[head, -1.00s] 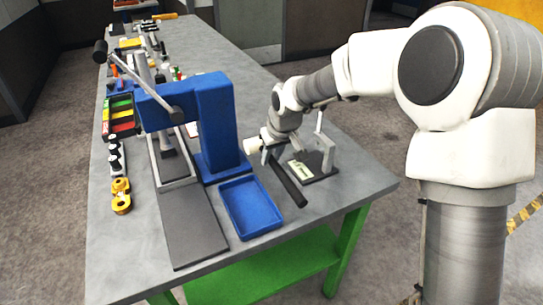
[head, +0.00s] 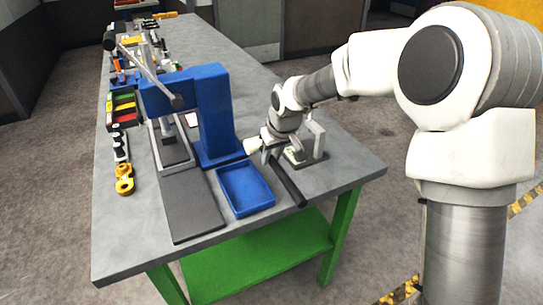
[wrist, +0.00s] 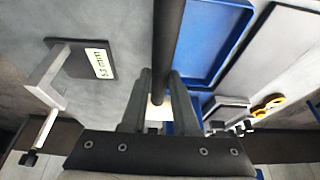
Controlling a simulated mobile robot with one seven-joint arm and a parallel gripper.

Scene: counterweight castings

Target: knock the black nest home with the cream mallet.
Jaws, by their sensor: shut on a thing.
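My gripper (head: 273,154) is shut on the cream mallet. The mallet's cream head (head: 252,146) sticks out to the left of the jaws and its dark handle (head: 289,184) slopes down to the right. In the wrist view the handle (wrist: 167,45) runs up between the fingers (wrist: 161,80). The mallet is above the bench, right of the blue press (head: 214,110). A dark block (head: 175,153), which looks like the black nest, sits in the grey slide under the press ram. I cannot tell how far in it is seated.
A blue tray (head: 245,208) lies in front of the press. A grey bracket (head: 316,137) on a dark base with a "53 mm" label (wrist: 99,62) stands beside my gripper. A dark plate (head: 190,215) lies front left. Yellow parts (head: 124,187) are at the left edge.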

